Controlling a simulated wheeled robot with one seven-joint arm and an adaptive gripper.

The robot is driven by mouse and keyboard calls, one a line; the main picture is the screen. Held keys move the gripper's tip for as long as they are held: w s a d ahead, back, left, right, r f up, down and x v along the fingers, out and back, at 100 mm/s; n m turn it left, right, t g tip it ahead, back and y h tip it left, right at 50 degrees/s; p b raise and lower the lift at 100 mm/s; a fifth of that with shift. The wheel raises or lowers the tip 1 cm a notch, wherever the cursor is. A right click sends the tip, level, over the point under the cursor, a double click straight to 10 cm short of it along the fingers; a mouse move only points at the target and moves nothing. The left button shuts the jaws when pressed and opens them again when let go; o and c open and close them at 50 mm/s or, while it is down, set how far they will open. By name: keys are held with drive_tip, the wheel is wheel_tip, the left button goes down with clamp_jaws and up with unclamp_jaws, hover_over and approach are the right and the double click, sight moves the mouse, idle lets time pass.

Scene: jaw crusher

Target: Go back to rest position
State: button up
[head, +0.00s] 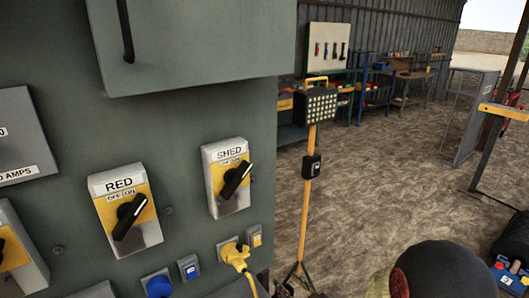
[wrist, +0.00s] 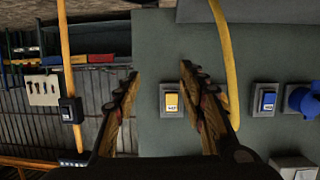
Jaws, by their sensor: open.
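My gripper (wrist: 158,68) shows in the wrist view with its two fingers spread apart and nothing held between them. Its fingers point at the grey-green electrical panel (wrist: 190,40). A small yellow switch (wrist: 171,103) on the panel appears between the fingers; I cannot tell the gap to it. The same yellow switch (head: 254,236) is at the panel's lower right edge in the head view. The gripper itself is not visible in the head view; a dark rounded part of my arm (head: 445,270) shows at the bottom right.
The panel carries a RED switch (head: 128,212), a SHED switch (head: 230,178), a blue switch (head: 189,268) and a yellow plug with cable (head: 236,256). A yellow lamp stand (head: 306,200) stands just right of the panel. Dirt floor (head: 390,170) beyond is largely open, with workbenches behind.

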drive_tip(key=s+d+f+m+g+h, duration=0.2)
drive_tip(key=s+d+f+g+h, duration=0.25)
drive_tip(key=d+f, duration=0.3)
drive_tip(key=s+d+r+m+g+h, duration=0.2)
drive_tip(key=s+d+r+g+h, duration=0.1)
drive_tip(key=s+d+r, duration=0.3)
drive_tip(key=s+a+r+m, duration=0.1)
drive_tip(key=s+r, duration=0.7)
drive_tip(key=r, duration=0.4)
drive_tip(key=s+a+r+m, duration=0.1)
drive_tip(key=s+a+r, duration=0.1)
drive_tip(key=s+r, duration=0.7)
wheel_tip(320, 180, up, 4)
drive_tip(key=shift+f, duration=0.15)
